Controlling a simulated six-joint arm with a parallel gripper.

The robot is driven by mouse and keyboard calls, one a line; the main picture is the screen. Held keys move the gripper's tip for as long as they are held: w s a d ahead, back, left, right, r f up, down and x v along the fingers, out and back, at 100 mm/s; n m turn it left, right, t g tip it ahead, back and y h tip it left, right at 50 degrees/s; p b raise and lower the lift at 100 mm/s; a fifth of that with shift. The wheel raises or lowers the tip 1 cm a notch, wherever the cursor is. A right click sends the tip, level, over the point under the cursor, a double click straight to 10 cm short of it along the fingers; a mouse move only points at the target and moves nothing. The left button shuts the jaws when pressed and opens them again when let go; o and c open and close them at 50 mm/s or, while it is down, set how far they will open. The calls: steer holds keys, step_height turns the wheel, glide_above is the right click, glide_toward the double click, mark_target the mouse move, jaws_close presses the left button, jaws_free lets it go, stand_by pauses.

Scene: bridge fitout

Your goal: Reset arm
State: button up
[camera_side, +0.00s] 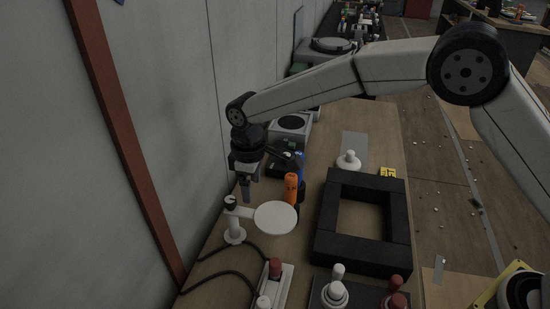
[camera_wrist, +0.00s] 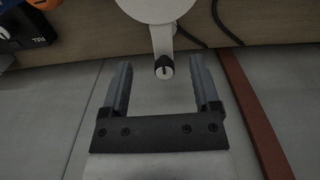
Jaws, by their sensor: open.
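My gripper (camera_side: 246,188) points down at the left side of the workbench (camera_side: 318,142), close to the wall. In the wrist view my gripper (camera_wrist: 163,84) is open, with its two fingers apart and nothing held between them. A white post with a black knob (camera_side: 231,202) and a flat round white disc (camera_side: 275,217) stands just below and in front of my gripper. In the wrist view the post's black-tipped end (camera_wrist: 164,68) shows between the fingers, seemingly beyond them; I cannot tell the exact gap.
An orange cylinder (camera_side: 290,187) stands right of my gripper. A black square frame (camera_side: 324,222) lies on the bench at right, with a white knobbed piece (camera_side: 348,160) behind it. Switches and levers (camera_side: 335,293) crowd the front. The grey wall (camera_side: 180,120) is close on the left.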

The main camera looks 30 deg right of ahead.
steer(key=shift+d+r, duration=0.1)
steer(key=shift+d, duration=0.4)
steer(key=s+d+r+m+t, duration=0.15)
steer(key=s+d+m, duration=0.4)
steer(key=d, duration=0.85)
steer(key=s+d+m, duration=0.2)
steer(key=s+d, duration=0.3)
steer(key=s, duration=0.3)
steer(key=s+d+f+m+t, duration=0.1)
steer(key=s+d, duration=0.4)
steer(key=s, duration=0.2)
steer(key=shift+s+m, duration=0.35)
steer(key=shift+s, duration=0.05)
steer(key=shift+w, duration=0.1)
